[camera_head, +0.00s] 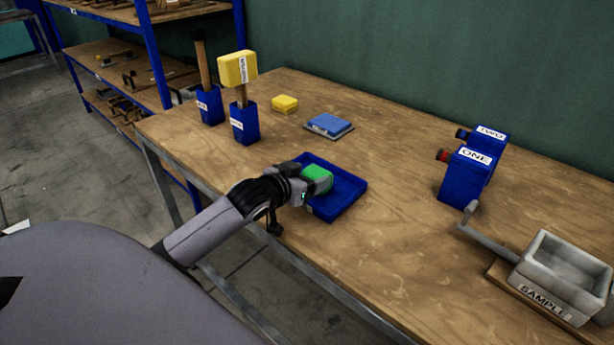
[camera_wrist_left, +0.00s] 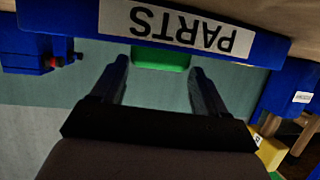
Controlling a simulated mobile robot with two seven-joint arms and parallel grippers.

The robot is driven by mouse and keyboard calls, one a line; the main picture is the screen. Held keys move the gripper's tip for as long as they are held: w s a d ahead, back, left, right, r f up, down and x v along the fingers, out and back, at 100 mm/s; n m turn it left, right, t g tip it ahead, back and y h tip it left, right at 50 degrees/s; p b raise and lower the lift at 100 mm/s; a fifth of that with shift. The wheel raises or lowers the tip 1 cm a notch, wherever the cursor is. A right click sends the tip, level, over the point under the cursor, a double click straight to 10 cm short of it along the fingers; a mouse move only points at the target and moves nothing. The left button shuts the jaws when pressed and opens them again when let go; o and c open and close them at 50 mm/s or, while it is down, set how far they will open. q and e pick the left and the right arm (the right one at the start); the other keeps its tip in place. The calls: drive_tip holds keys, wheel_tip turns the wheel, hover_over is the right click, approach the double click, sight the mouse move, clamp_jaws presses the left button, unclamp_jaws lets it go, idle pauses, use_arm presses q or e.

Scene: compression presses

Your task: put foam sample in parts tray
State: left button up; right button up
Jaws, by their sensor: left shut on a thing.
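The foam sample is most likely the green block (camera_head: 317,176), which sits between the fingers of my left gripper (camera_head: 311,186). The gripper is shut on it and holds it over the blue parts tray (camera_head: 352,197). Whether the block touches the tray floor I cannot tell. In the left wrist view, the green block (camera_wrist_left: 160,60) shows between the two dark fingers of the left gripper (camera_wrist_left: 160,72), beside the tray's wall with an upside-down PARTS label (camera_wrist_left: 185,28). My right gripper is not in view.
Behind the tray are a blue block on a plate (camera_head: 330,124) and a yellow block (camera_head: 285,103). Mallets stand in blue holders (camera_head: 245,125) at the back left. Blue boxes ONE (camera_head: 464,177) and TWO (camera_head: 493,150) and a grey SAMPLE box (camera_head: 560,275) stand right. Table between is clear.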

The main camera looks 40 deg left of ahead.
use_arm(q)
drive_tip(key=shift+f, duration=0.2)
drive_tip(key=o, duration=1)
drive_tip(key=shift+o, duration=0.2)
drive_tip(key=shift+r, duration=0.1)
drive_tip(key=shift+r, duration=0.15)
drive_tip(key=v, duration=1.2)
